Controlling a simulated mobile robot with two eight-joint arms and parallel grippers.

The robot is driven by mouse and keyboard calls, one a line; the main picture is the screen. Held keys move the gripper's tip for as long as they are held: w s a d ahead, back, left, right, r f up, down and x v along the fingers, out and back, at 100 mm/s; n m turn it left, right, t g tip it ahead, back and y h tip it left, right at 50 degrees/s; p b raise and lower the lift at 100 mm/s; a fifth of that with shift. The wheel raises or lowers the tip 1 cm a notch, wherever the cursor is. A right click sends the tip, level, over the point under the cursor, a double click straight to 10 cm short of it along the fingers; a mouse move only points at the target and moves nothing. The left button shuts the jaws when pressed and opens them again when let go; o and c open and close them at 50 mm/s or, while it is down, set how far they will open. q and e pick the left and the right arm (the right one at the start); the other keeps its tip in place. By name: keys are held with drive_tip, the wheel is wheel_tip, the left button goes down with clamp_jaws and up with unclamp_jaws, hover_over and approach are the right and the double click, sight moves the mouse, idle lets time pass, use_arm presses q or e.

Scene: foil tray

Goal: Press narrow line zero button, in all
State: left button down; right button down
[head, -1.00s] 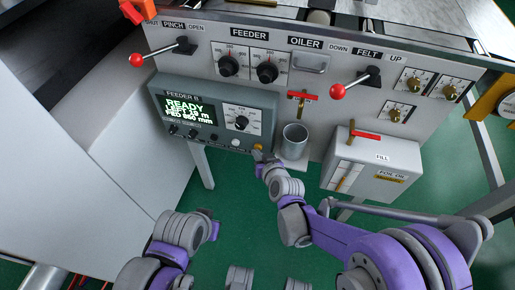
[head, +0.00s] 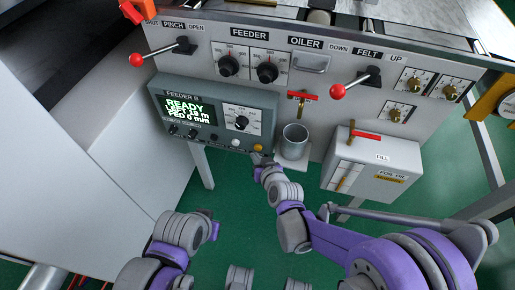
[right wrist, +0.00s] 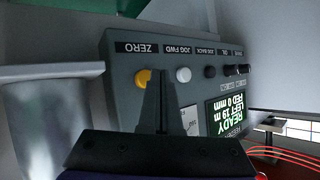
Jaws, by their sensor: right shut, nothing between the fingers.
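The yellow zero button (head: 258,147) is at the lower right of the grey feeder box (head: 168,125). In the right wrist view the yellow button (right wrist: 143,77) lies beneath the ZERO label (right wrist: 139,48). My right gripper (head: 257,158) is shut and empty, with its tip just below the button in the head view. In the right wrist view its dark fingers (right wrist: 158,88) stand just right of the button; I cannot tell whether they touch it. The green display (head: 186,109) reads READY and FED 0 mm. My left arm shows at lower left, but its gripper cannot be made out.
A white button (head: 235,143), labelled JOG FWD in the wrist view, sits left of the yellow one. A metal cup (head: 295,135) stands close right of my gripper. Green floor lies below.

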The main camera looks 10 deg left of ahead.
use_arm(q)
drive_tip(key=shift+r, duration=0.25)
use_arm(e)
drive_tip(key=shift+s+a, duration=0.1)
drive_tip(key=shift+s, duration=2.45)
